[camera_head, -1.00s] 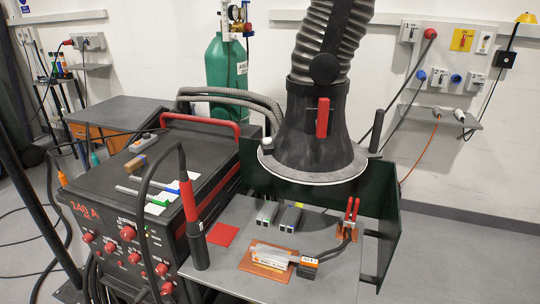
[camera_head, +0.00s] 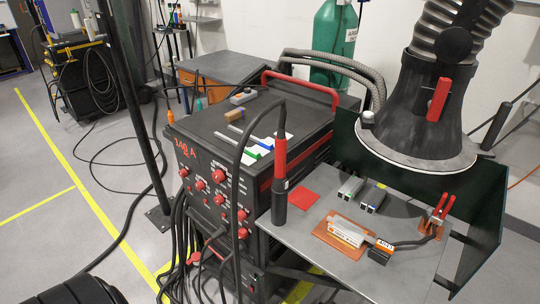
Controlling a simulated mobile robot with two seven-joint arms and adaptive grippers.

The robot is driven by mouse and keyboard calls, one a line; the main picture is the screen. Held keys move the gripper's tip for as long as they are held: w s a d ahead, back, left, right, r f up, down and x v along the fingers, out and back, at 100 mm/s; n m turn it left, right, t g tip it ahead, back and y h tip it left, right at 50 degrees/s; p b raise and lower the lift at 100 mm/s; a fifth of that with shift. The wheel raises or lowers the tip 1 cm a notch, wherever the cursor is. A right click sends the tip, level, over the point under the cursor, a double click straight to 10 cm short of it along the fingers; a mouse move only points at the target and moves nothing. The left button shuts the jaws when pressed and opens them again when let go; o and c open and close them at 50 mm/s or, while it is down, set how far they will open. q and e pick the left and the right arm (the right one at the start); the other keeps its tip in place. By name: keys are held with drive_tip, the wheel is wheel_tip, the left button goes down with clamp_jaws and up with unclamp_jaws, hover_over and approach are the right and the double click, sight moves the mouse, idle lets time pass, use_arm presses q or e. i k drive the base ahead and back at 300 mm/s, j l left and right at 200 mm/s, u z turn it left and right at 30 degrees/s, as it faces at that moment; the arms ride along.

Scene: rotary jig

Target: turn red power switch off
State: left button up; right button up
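A black welding machine (camera_head: 212,133) with red trim stands left of the middle, its front panel facing me. Red knobs, one of them a large one (camera_head: 218,176), sit on the panel beside a red number display (camera_head: 187,148). Small red parts show lower down, one among the cables (camera_head: 196,258) and one on the lower front (camera_head: 251,276). I cannot tell which red part is the power switch or how it is set. Cables and a torch hose partly hide the panel. Neither gripper shows.
A red-and-black torch (camera_head: 280,165) stands at the machine's right front. A grey work table (camera_head: 375,275) and a fume extraction hood (camera_head: 415,110) are to the right. Black cables hang by the front. A dark pole (camera_head: 130,110) stands at left. Floor with yellow lines (camera_head: 92,205) is open there.

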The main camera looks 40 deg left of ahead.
sight(243, 234)
drive_tip(key=u, duration=1.4)
